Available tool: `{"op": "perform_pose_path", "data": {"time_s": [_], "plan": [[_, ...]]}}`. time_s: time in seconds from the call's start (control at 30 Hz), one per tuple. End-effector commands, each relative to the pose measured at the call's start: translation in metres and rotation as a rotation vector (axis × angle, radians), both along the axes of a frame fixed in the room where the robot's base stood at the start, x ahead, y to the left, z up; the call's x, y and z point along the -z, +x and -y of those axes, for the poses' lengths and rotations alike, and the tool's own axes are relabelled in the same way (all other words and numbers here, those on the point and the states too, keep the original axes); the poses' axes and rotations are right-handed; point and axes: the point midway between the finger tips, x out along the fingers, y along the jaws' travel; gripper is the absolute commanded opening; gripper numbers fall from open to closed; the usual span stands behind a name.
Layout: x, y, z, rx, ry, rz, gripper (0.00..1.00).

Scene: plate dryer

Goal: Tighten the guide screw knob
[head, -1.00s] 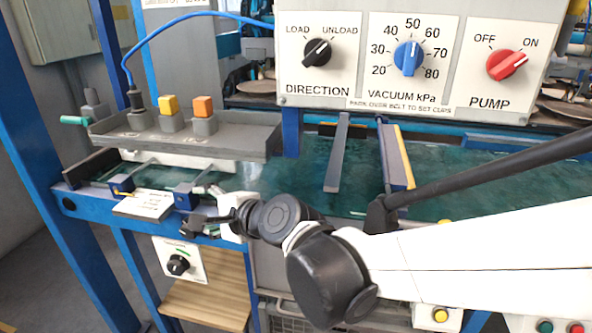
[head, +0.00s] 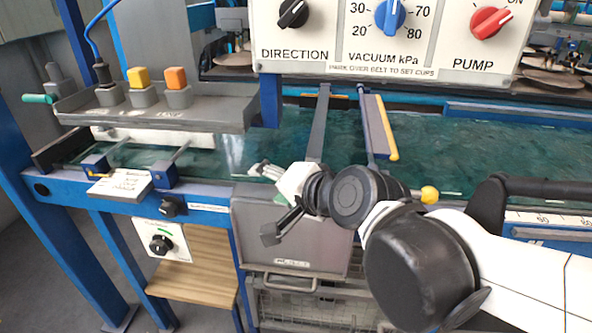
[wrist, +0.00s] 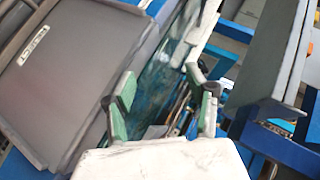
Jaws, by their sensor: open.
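My gripper (head: 264,170) is over the front edge of the green belt, right of the guide blocks. In the wrist view its green-padded fingers (wrist: 160,84) are apart with nothing between them. A black knob (head: 172,207) sits on the blue front rail below the right guide block (head: 164,174), left of my gripper and clear of it. A yellow ball knob (head: 429,195) shows right of my wrist, partly behind my arm. I cannot tell which is the guide screw knob. The left guide block (head: 95,165) stands beside a white label card (head: 120,184).
The control panel (head: 385,70) hangs above the belt (head: 240,150). Two guide bars (head: 314,125) (head: 372,120) cross the belt behind my wrist. A grey shelf (head: 150,112) with orange and yellow buttons is at left. A grey box (head: 290,248) is below my gripper.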

Motion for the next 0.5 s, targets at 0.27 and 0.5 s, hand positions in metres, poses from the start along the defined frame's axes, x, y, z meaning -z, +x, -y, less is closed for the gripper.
{"op": "perform_pose_path", "data": {"time_s": [0.27, 0.5], "plan": [[0.004, -0.014, 0.032, -0.009, -0.142, 0.059, 0.51], [0.005, -0.019, 0.042, -0.013, -0.194, 0.078, 0.51]]}}
